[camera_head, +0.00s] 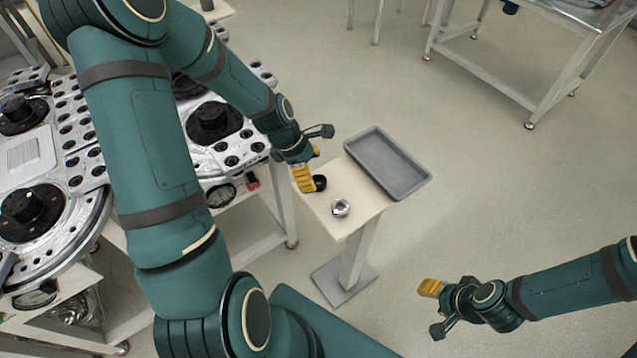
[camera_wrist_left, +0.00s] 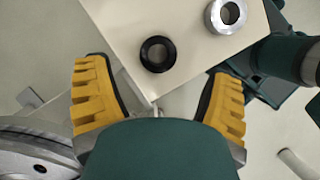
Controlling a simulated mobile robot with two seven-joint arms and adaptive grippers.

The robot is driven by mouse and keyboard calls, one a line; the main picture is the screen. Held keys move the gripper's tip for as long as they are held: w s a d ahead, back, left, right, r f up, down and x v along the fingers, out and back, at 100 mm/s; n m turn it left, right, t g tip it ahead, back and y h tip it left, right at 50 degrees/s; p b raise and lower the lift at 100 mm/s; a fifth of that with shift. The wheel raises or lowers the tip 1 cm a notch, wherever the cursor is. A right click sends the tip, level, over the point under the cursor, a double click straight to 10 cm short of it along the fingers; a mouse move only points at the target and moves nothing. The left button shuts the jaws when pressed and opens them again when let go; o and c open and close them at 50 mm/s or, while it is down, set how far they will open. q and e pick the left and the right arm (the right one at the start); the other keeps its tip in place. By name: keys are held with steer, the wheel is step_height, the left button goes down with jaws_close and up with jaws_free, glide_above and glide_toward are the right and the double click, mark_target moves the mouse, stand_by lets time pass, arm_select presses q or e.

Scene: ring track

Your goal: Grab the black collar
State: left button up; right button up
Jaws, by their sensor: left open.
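The black collar (camera_wrist_left: 144,54) is a short dark ring lying flat on a small pale stand. In the head view the collar (camera_head: 320,183) shows just to the right of my left gripper's yellow fingers, partly hidden by them. My left gripper (camera_head: 306,172) is over the left edge of the stand, beside the collar. In the left wrist view its two yellow fingers (camera_wrist_left: 158,100) are wide apart with nothing between them, and the collar lies beyond their tips. My right gripper (camera_head: 432,308) is at the lower right, away from the stand; its finger gap is not clear.
A silver collar (camera_head: 340,207) stands close to the black one on the stand (camera_head: 350,222); it also shows in the left wrist view (camera_wrist_left: 226,15). A grey tray (camera_head: 412,187) lies on the stand's far side. A ring track table (camera_head: 45,233) with black hubs fills the left.

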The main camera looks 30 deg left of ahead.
mark_target(318, 181)
arm_select(q)
steer(key=x, duration=0.5)
steer(key=shift+w+b, duration=0.1)
steer(key=shift+b, duration=0.3)
steer(key=shift+r, duration=0.1)
steer(key=c, duration=1.4)
